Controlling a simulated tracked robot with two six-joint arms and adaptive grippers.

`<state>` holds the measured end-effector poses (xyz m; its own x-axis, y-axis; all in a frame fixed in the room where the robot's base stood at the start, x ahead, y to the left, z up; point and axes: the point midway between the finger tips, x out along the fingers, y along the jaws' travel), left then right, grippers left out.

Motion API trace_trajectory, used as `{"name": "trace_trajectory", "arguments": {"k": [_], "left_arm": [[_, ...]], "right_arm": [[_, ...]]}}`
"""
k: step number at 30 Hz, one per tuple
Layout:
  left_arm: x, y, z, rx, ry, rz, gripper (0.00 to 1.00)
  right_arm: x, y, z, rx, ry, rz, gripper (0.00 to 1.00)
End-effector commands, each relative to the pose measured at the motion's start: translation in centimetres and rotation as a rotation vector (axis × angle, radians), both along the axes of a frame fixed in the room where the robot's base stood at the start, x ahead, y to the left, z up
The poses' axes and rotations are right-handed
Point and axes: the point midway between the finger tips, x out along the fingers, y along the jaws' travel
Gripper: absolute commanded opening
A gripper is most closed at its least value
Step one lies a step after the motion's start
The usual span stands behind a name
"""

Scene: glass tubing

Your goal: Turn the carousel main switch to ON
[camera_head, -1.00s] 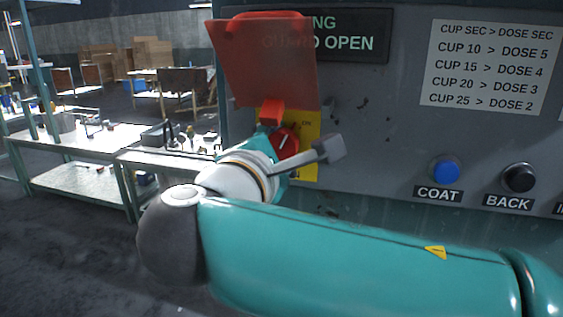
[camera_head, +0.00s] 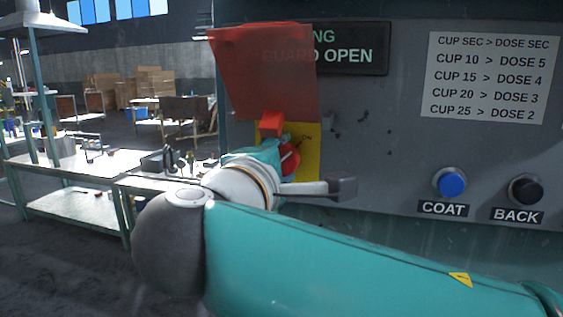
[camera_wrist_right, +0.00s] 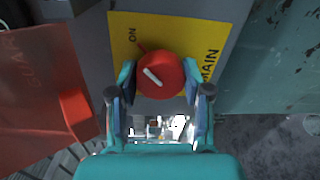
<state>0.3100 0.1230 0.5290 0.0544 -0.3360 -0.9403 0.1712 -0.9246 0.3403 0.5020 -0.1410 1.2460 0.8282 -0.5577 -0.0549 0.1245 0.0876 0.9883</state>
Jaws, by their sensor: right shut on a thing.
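The main switch is a red round knob (camera_head: 291,158) with a white pointer mark, on a yellow plate (camera_head: 309,166) on the grey panel. In the right wrist view the knob (camera_wrist_right: 160,74) sits between my right gripper's fingers (camera_wrist_right: 160,88), which are shut on its sides. The white mark slants toward the upper left, roughly toward the ON lettering (camera_wrist_right: 132,35), but not squarely at it. In the head view my right gripper (camera_head: 283,155) is partly hidden by its own wrist. My left gripper is not in view.
A translucent red guard flap (camera_head: 262,75) stands raised above the switch. To the right are a blue COAT button (camera_head: 451,182), a black BACK button (camera_head: 526,190) and a dosing chart (camera_head: 490,78). A workbench (camera_head: 80,168) stands at the left.

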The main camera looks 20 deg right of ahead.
Motion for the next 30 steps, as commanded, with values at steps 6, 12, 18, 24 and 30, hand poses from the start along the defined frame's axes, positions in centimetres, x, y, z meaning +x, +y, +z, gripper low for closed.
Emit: {"name": "trace_trajectory", "arguments": {"k": [6, 12, 18, 24, 30], "left_arm": [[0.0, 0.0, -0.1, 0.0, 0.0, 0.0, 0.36], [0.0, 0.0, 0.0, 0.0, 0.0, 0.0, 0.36], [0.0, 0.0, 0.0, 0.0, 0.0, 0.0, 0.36], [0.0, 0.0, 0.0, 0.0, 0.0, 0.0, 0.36], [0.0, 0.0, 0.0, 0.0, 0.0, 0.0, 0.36]], "right_arm": [[-0.1, -0.1, -0.4, 0.005, 0.01, -0.007, 0.67], [0.0, -0.1, -0.3, 0.003, 0.007, -0.004, 0.74], [-0.1, 0.1, -0.2, 0.003, 0.005, -0.002, 0.74], [-1.5, 1.1, -0.1, 0.002, 0.005, 0.001, 0.74], [-4.0, 2.8, 0.0, 0.002, 0.005, 0.001, 0.74]]}}
